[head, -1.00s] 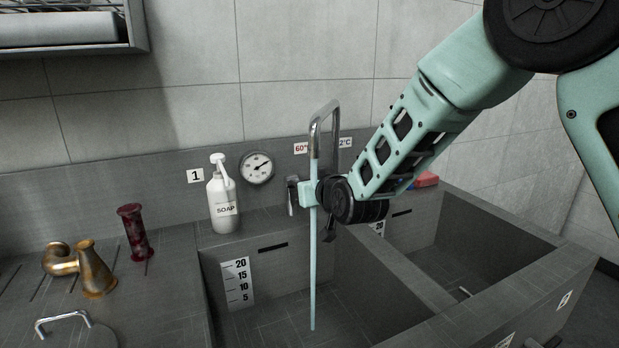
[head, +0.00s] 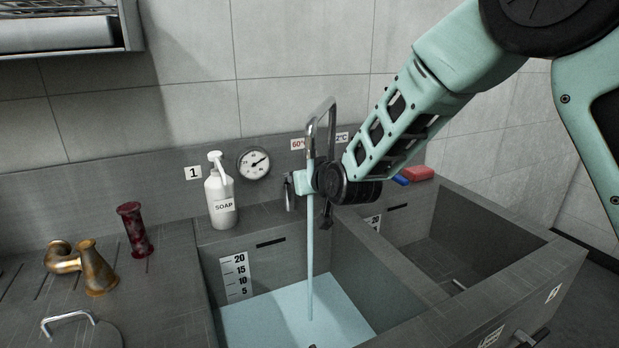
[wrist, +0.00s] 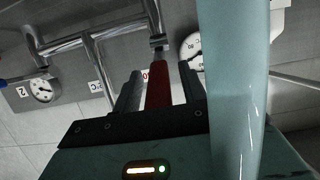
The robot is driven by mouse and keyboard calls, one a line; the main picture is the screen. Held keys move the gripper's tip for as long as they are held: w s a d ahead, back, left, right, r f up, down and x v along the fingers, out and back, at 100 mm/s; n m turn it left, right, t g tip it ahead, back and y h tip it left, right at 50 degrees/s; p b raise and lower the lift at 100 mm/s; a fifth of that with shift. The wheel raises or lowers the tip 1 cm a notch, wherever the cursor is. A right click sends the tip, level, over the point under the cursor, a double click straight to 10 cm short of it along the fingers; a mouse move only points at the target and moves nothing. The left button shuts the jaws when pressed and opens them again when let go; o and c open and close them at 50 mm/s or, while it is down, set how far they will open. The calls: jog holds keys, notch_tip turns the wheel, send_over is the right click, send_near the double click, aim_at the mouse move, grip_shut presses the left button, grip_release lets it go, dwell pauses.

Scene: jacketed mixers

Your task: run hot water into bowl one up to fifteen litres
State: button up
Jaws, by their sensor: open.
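Bowl one is the left grey basin (head: 345,262), below the "1" sign (head: 193,173). Pale blue water (head: 270,318) covers its floor. Its white litre scale (head: 236,276) reads 5 to 20, and the surface lies near its foot, around or just under the 5 line. A water stream (head: 310,250) runs from the bent metal spout (head: 321,108) into the bowl. My gripper (head: 291,188) is at the tap behind the stream. In the wrist view my open gripper (wrist: 160,88) has a red tap lever (wrist: 158,85) between its fingers; contact is unclear.
A soap bottle (head: 220,195) and a dial gauge (head: 253,163) are left of the tap. Brass fittings (head: 90,268) and a dark red tube (head: 134,229) stand on the left counter. The right basin (head: 450,240) looks empty.

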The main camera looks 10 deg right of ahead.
jog(key=b+v, duration=0.2)
jog(key=v, duration=1.5)
jog(key=shift+r, duration=0.15)
jog(key=shift+s, duration=0.15)
